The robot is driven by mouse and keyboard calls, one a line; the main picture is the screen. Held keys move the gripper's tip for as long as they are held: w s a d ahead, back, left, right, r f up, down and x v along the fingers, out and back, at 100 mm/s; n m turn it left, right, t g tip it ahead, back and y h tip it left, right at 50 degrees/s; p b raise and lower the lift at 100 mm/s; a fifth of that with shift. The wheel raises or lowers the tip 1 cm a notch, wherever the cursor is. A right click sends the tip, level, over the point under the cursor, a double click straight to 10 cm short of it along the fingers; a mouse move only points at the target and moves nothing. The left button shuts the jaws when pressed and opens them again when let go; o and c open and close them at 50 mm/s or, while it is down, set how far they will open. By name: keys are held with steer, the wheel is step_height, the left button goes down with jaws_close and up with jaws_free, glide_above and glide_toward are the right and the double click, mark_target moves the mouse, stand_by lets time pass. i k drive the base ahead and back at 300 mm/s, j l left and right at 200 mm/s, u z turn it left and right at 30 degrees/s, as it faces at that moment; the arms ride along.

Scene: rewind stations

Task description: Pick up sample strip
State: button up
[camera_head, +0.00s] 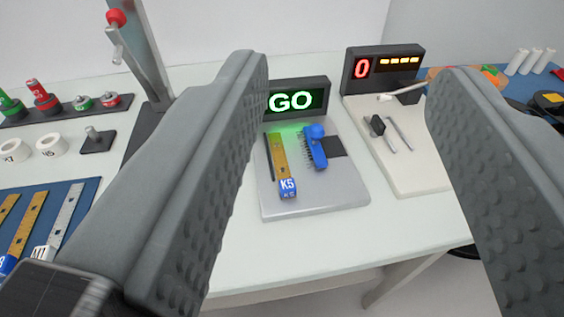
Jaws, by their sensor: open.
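A brass-coloured sample strip (277,158) with a blue end marked "K5" (288,187) lies on a light grey plate (318,198). The plate sits before a small black display (292,98) with green "GO". A blue part with a dark comb-like edge (316,148) lies right of the strip, with a dark square beside it. My gripper (358,85) is open and empty. Its two grey fingers stand wide apart in the foreground, and the plate shows between them, farther off. More strips (27,224) lie on a blue mat at the lower left, one partly hidden by my gripper.
A second display (383,66) with a red "0" stands behind a pale plate with small tools at right. A post (137,50), red and green items and white rolls (50,146) occupy the left. The table front (300,252) is clear.

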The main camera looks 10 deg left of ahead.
mark_target(287, 188)
steer(key=k+l+u, duration=0.3)
steer(key=l, duration=0.15)
steer(key=k+l+u, duration=0.3)
steer(key=k+l, duration=0.05)
